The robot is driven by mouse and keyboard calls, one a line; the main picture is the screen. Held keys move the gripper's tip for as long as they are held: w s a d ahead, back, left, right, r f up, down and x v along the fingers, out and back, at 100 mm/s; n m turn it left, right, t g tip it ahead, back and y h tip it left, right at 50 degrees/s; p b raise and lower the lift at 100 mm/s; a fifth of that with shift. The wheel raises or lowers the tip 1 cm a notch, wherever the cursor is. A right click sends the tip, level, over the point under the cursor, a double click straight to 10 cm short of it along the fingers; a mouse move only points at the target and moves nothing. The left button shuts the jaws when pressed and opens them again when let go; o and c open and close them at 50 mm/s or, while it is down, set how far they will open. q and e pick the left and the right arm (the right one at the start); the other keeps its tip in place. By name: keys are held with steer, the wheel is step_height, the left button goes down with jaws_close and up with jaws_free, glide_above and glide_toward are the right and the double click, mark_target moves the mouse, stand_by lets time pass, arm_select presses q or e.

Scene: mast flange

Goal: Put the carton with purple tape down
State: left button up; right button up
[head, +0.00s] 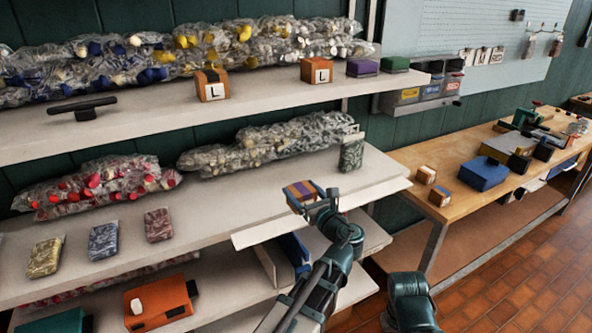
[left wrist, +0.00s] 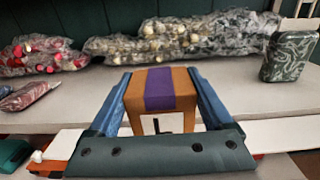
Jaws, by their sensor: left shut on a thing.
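The carton with purple tape (head: 300,190) is a small orange-brown box with a purple band over its top. My left gripper (head: 312,197) is shut on it at the front of the middle shelf (head: 225,222). In the left wrist view the carton (left wrist: 158,90) sits between the two blue fingers (left wrist: 162,98), with a white label marked L partly hidden by the gripper body. I cannot tell whether its underside touches the shelf. My right gripper is out of view.
Bagged items (head: 270,142) fill the back of the middle shelf, with a dark green patterned packet (head: 351,153) to the right. Flat packets (head: 103,241) lie to the left. Two L cartons (head: 212,85) stand on the upper shelf. A wooden bench (head: 440,150) is at right.

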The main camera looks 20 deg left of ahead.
arm_select(q)
steer(key=shift+w+a+r, duration=0.15)
steer(key=shift+w+a, duration=0.05)
steer(key=shift+w, duration=0.25)
steer(key=shift+w+a+r, duration=0.15)
steer(key=shift+w+a, duration=0.05)
steer(key=shift+w, duration=0.2)
steer(key=w+a, duration=0.1)
steer(key=a, duration=0.4)
steer(key=w+a+f+b, duration=0.1)
steer(key=a, duration=0.4)
steer(key=w+a, duration=0.1)
steer(key=a, duration=0.4)
steer(key=shift+a+f, duration=0.2)
steer(key=shift+f, duration=0.1)
step_height(320, 180, down, 4)
steer(key=b, duration=0.4)
steer(key=shift+w+a+r, duration=0.1)
steer(key=shift+r, duration=0.15)
steer(key=o, duration=1.2)
steer(key=shift+f, duration=0.2)
steer(key=shift+o, duration=1)
steer(key=shift+r, duration=0.15)
